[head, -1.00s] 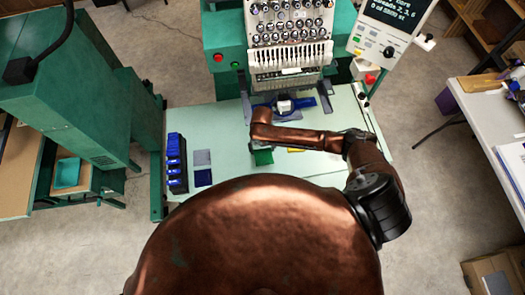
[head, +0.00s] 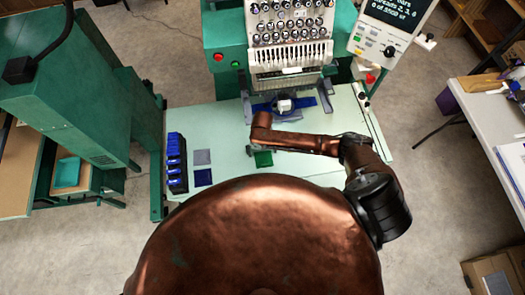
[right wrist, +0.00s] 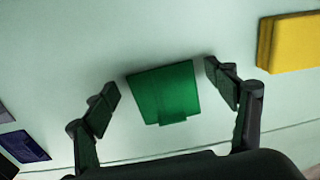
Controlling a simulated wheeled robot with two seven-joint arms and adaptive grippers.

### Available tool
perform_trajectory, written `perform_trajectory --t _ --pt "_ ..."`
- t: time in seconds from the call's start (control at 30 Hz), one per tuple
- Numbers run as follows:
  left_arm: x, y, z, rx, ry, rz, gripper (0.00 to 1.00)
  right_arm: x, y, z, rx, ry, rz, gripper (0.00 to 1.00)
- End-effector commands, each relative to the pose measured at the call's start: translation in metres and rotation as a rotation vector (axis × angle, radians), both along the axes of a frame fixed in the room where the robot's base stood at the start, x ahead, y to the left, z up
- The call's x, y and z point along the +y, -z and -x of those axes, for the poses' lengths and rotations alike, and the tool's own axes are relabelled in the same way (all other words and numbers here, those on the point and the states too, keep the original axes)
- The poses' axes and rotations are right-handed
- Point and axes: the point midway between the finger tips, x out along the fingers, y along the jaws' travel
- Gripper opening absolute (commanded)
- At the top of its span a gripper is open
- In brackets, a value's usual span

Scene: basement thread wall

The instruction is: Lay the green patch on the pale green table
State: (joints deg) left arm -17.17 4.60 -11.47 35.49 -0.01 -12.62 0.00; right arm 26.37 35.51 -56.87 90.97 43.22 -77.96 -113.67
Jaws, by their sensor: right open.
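The green patch (head: 263,159) lies on the pale green table (head: 228,122), just in front of my right forearm in the head view. In the right wrist view the patch (right wrist: 164,92) looks flat on the tabletop, with a small tab on its near edge. My right gripper (right wrist: 165,89) is open, with one finger on each side of the patch and a visible gap to both. In the head view my right arm hides most of this gripper. My left gripper is not in view.
A yellow patch stack (right wrist: 290,42) lies right of the gripper. Grey (head: 201,157) and dark blue (head: 203,177) patches lie left, beside a blue-and-black rack (head: 176,162). The embroidery machine (head: 290,40) stands behind, with a blue piece (head: 308,102) under its head.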

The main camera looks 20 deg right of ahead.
Motion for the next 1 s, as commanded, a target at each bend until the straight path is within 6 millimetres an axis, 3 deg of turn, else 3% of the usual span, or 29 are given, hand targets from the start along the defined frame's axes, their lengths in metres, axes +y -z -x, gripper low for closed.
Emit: perform_trajectory --t 0.2,0.33,0.7,1.0 --pt "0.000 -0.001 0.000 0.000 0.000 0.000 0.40 0.000 -0.002 0.000 0.000 0.000 0.000 0.78" --pt "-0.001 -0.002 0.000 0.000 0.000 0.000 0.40 -0.001 -0.013 -0.002 -0.003 0.001 0.000 0.78" --pt "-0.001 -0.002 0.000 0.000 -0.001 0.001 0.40 -0.001 -0.087 -0.004 -0.004 -0.001 -0.001 0.78" --pt "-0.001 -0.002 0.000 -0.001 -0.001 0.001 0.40 0.000 -0.121 -0.003 0.000 -0.001 -0.001 0.78"
